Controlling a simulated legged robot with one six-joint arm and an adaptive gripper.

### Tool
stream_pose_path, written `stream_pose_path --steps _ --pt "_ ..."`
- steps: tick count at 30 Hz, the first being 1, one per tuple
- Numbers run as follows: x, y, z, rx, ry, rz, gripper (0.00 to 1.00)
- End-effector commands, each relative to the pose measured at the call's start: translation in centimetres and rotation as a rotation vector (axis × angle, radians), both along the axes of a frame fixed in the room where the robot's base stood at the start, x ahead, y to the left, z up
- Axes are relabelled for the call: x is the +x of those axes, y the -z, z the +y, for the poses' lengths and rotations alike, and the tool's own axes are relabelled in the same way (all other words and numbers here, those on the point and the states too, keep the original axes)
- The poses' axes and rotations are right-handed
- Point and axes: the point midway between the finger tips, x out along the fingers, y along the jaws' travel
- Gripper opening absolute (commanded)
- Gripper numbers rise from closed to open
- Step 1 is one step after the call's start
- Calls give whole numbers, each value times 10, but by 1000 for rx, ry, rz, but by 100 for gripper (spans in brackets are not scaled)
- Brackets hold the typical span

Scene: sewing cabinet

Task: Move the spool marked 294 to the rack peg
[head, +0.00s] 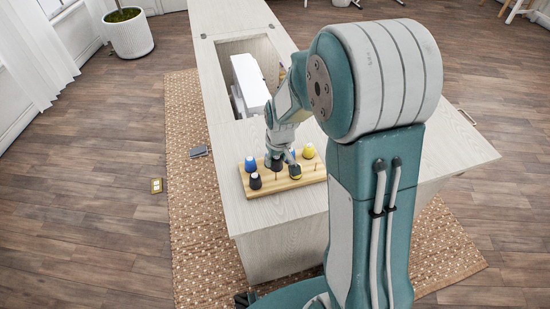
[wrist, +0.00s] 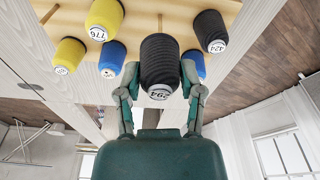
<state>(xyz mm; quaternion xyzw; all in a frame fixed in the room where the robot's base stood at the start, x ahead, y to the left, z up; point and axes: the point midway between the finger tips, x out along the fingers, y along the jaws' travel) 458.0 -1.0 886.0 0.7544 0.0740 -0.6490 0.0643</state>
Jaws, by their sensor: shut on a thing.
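The black spool marked 294 (wrist: 160,60) is between the two fingers of my gripper (wrist: 160,82) in the wrist view, its label facing the camera. My gripper is shut on it. In the head view my gripper (head: 280,152) is over the pale wooden rack (head: 303,183), and the held spool is hard to make out there. A bare peg (wrist: 160,22) shows behind the held spool in the wrist view, and another bare peg (wrist: 50,14) stands at the upper left. I cannot tell whether the spool touches the rack.
Other spools stand on the rack: a black one marked 424 (wrist: 210,30), a yellow one marked 776 (wrist: 105,18), a smaller yellow one (wrist: 68,54), and blue ones left (wrist: 112,58) and right (wrist: 195,64). A white machine (head: 250,83) sits in the cabinet opening. Clear cabinet top (head: 440,150) lies right.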

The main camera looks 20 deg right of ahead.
Motion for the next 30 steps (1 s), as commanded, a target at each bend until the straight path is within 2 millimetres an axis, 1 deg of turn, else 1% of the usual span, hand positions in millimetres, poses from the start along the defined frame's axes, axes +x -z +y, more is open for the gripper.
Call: stream_pose_path --steps 11,24,30 --pt "0 0 -6 1 2 0 23" --pt "0 0 2 0 0 0 23" --pt "0 0 2 0 1 0 23"
